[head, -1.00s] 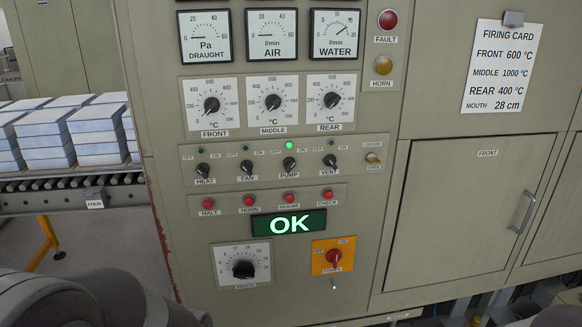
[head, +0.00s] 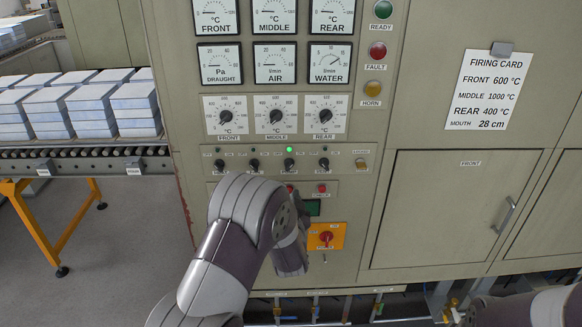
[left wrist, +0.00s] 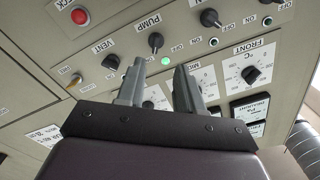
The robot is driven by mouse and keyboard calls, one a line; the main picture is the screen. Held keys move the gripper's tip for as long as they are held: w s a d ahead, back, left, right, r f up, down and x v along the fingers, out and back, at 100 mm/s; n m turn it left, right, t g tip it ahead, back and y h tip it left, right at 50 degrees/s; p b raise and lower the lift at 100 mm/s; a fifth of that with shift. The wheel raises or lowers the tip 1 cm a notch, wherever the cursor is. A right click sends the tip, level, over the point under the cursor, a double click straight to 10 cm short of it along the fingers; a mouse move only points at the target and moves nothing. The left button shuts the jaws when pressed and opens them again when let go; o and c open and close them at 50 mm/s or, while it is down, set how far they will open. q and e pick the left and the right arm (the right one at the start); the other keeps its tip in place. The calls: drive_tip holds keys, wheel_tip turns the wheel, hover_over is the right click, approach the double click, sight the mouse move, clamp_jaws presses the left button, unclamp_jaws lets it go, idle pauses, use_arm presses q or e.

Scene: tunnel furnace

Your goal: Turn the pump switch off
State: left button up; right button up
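The pump switch (head: 289,165) is a black knob in the switch row of the grey panel, under a lit green lamp (head: 290,149). In the left wrist view the pump switch (left wrist: 156,41) appears upside down beside its PUMP label, with the lamp (left wrist: 166,61) lit green. My left gripper (left wrist: 160,64) is open and empty, its two fingers apart in front of the panel near the pump switch. I see no contact with the knob. My right gripper is out of view.
The vent switch (left wrist: 111,62) and fan switch (left wrist: 210,18) flank the pump switch. The red switch on its orange plate (head: 326,236) is lower on the panel. Dials (head: 275,115) sit above the row. A roller conveyor (head: 70,160) with stacked blocks stands left.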

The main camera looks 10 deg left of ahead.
sight(290, 168)
use_arm(q)
drive_tip(key=p+x, duration=0.1)
drive_tip(key=x, duration=0.1)
drive_tip(key=d+p+x, duration=0.1)
drive_tip(key=x, duration=0.2)
drive_tip(key=p+x, duration=0.2)
drive_tip(key=shift+w+r, duration=0.4)
drive_tip(key=shift+w, duration=0.2)
drive_tip(key=shift+w+a+f+p, duration=0.1)
drive_tip(key=shift+w+a+p, duration=0.15)
drive_tip(key=shift+w, duration=0.25)
drive_tip(key=shift+w+a+f+p, duration=0.15)
drive_tip(key=shift+w+a, duration=0.15)
drive_tip(key=shift+w, duration=0.25)
drive_tip(key=shift+w+a+f, duration=0.1)
drive_tip(key=shift+w+a, duration=0.1)
drive_tip(key=shift+w, duration=0.1)
drive_tip(key=shift+s+d, duration=0.1)
drive_tip(key=shift+d, duration=0.2)
drive_tip(key=c, duration=0.3)
clamp_jaws()
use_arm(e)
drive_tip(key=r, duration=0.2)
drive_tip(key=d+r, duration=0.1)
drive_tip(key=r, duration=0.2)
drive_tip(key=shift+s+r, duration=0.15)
